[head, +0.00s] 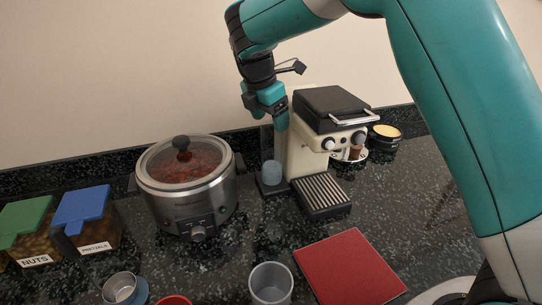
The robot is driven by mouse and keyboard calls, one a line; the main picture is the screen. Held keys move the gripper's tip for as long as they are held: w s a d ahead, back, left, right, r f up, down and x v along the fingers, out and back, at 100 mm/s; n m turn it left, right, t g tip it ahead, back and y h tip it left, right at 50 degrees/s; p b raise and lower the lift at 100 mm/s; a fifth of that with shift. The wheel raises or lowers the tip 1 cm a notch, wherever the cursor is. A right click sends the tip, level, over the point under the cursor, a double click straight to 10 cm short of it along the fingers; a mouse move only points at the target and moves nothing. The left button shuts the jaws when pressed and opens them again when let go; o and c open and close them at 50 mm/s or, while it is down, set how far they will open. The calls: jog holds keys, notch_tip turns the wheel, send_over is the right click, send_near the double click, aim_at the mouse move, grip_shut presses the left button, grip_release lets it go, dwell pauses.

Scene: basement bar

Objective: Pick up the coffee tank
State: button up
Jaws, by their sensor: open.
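A cream and black coffee machine (303,150) stands against the back wall, with a ribbed drip tray (323,192) at its front. A small pale blue rounded piece (271,173) sits on a dark base at the machine's left side. It may be the coffee tank, but I cannot tell for sure. My gripper (281,124) points down beside the machine's upper left, above the blue piece and apart from it. It is open and holds nothing visible. The gripper hides part of the machine's left side.
A slow cooker (189,190) stands left of the machine. Nuts (30,232) and pretzels (89,220) bins are at far left. A red board (348,268), a grey cup (270,284) and a metal cup (123,289) are in front. A round tin (384,138) stands right of the machine.

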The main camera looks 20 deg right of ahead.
aim_at(271, 125)
jog(key=x, duration=0.3)
jog(key=shift+f, duration=0.3)
jog(key=c, duration=1.1)
jog(key=shift+r, duration=0.1)
jog(key=shift+c, duration=0.2)
